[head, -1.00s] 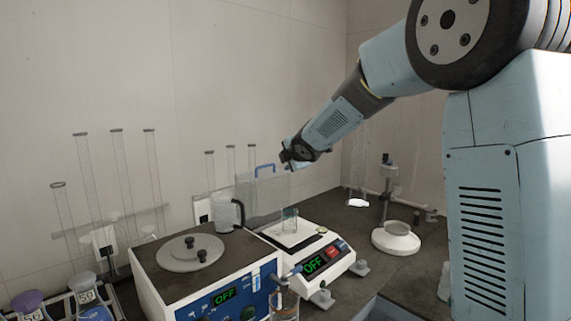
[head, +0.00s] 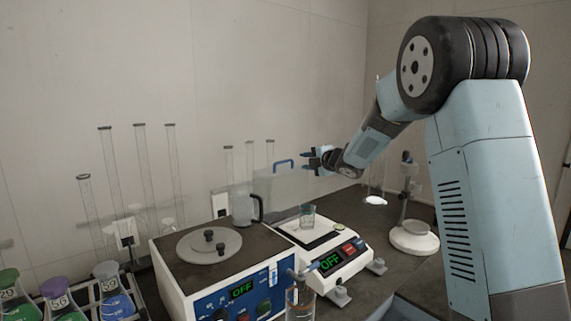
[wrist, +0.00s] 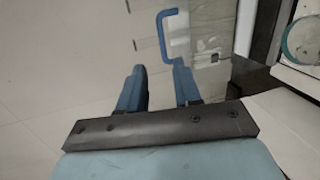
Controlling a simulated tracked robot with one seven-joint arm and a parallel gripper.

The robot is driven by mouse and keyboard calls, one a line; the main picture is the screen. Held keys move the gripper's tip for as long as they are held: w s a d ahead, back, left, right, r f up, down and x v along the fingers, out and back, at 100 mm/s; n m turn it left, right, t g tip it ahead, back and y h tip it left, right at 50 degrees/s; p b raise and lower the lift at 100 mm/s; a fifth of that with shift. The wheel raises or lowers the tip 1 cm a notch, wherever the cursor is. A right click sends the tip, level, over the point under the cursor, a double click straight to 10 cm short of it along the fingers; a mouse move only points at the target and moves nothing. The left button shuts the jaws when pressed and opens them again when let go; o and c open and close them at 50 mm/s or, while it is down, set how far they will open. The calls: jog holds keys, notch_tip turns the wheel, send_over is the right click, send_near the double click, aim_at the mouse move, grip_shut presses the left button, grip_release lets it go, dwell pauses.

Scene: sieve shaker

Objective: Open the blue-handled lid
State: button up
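The blue handle (head: 284,163) is an upturned U on the top edge of a clear lid (head: 272,187), which stands upright at the back of the white balance (head: 345,262). In the wrist view the handle (wrist: 166,38) lies just beyond my fingertips, nearer the right finger. My gripper (head: 305,162) is right of the handle in the head view, its fingers pointing left. The two blue fingers (wrist: 158,67) are spread with nothing between them. I cannot tell whether a finger touches the handle.
A sieve shaker box (head: 200,265) with a round grey top (head: 209,244) stands left of the balance. A clear jug (head: 242,207) stands behind it. A small beaker (head: 307,216) sits on the balance. A white-based stand (head: 413,240) is at right.

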aim_at(285, 162)
jog(key=shift+y, duration=0.7)
jog(key=x, duration=0.4)
jog(key=f+x, duration=0.1)
jog(key=x, duration=0.9)
jog(key=shift+w+d+f, duration=0.15)
jog(key=shift+d+f, duration=0.05)
jog(key=shift+f, duration=0.15)
jog(key=c, duration=0.6)
grip_shut()
jog(key=shift+d, duration=0.1)
